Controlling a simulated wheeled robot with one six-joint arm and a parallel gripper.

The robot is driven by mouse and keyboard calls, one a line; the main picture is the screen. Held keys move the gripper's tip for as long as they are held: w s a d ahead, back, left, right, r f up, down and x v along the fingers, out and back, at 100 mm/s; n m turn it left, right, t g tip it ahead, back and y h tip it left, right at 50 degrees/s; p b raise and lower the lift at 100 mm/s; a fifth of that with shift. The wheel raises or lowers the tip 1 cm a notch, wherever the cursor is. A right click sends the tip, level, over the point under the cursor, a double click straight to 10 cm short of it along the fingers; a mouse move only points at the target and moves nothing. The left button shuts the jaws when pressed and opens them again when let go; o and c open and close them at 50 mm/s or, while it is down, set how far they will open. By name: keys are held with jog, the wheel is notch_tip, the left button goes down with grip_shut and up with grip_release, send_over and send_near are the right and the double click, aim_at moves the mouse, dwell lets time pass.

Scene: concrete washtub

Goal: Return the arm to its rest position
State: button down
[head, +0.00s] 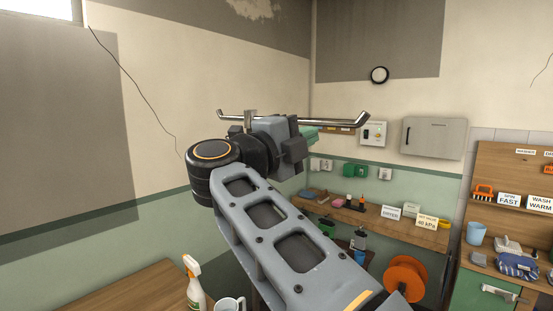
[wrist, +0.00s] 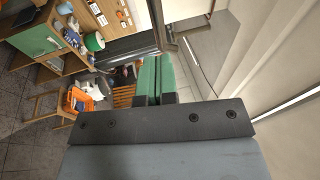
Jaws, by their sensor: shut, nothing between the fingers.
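My gripper (wrist: 157,72) shows in the wrist view with its two green fingers side by side, closed together with nothing between them. In the head view my grey arm reaches up from the bottom right to the middle of the picture. There the gripper (head: 308,133) points away, and its green fingers show only in part behind the dark wrist parts. The arm is raised, and the gripper appears clear of the shelves.
A metal bar (head: 300,121) appears close around the wrist; its depth is unclear. A wall shelf (head: 345,213) carries small items and signs. An orange reel (head: 405,277) is lower right. A spray bottle (head: 194,283) and a mug (head: 229,304) are lower left. A wall cabinet (head: 434,138) hangs right.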

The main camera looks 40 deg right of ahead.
jog(key=s+a+f+b, duration=0.1)
jog(key=a, duration=0.6)
jog(key=shift+s+f+b, duration=0.3)
jog(key=shift+b, duration=0.05)
jog(key=w+a+r+n+t+y, duration=0.1)
jog(key=w+a+n+t+y, duration=0.8)
jog(key=w+n+t, duration=0.7)
jog(key=w+a+f+n+t+y, duration=0.2)
jog(key=a+f+n+y, duration=0.8)
jog(key=f+n+y, duration=0.4)
jog(key=s+f+n+g+y, duration=0.1)
jog(key=s+f+n+g, duration=0.25)
jog(key=f, duration=0.55)
jog(key=s+f+n+g, duration=0.2)
jog(key=f+g, duration=0.3)
jog(key=f, duration=0.4)
jog(key=s+d+f+g+h, duration=0.3)
jog(key=s+d+f+g, duration=0.3)
jog(key=s+d+f, duration=0.2)
notch_tip(320, 180, down, 5)
jog(key=s, duration=0.2)
jog(key=shift+s+d+g+h, duration=0.3)
jog(key=shift+s+g+h, duration=0.05)
jog(key=shift+s+h, duration=0.05)
